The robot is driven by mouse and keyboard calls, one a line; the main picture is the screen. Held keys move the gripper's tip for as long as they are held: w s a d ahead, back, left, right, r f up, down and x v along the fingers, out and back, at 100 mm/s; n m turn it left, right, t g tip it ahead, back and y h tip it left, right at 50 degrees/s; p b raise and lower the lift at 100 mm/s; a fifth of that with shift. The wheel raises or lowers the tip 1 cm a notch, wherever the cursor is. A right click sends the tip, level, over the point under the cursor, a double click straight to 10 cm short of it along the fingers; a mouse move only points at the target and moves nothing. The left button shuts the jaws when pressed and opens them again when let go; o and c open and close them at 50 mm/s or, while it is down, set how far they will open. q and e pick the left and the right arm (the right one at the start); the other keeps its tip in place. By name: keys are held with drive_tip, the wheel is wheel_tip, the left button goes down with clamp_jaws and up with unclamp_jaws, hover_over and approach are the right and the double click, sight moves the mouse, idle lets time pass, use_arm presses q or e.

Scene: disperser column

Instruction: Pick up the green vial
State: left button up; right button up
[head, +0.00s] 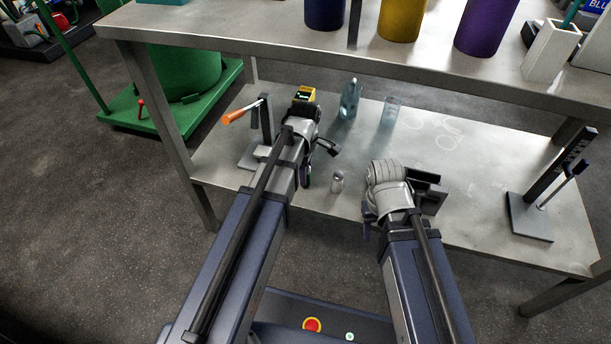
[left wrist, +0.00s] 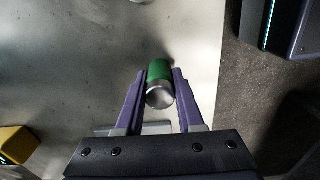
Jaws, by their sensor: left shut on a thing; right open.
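The green vial (left wrist: 160,72) has a silvery round cap and shows in the left wrist view between the two purple fingers. My left gripper (left wrist: 160,88) is shut on it, a finger against each side. The shelf surface lies beneath it; I cannot tell whether the vial touches the shelf. In the head view my left gripper (head: 306,174) is over the lower shelf near its front edge, and my left arm mostly hides the vial. My right gripper (head: 430,190) is open and empty over the middle of the lower shelf.
On the lower shelf (head: 450,150) stand a small clear vial (head: 337,182), a clear bottle (head: 349,98), a glass beaker (head: 390,110), a yellow device (head: 304,94) and a dark stand (head: 530,215) at right. An orange-handled tool (head: 240,112) is at left.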

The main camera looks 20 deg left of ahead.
use_arm(q)
clamp_jaws()
drive_tip(key=shift+r, duration=0.15)
wheel_tip(320, 180, up, 10)
drive_tip(key=p, duration=1)
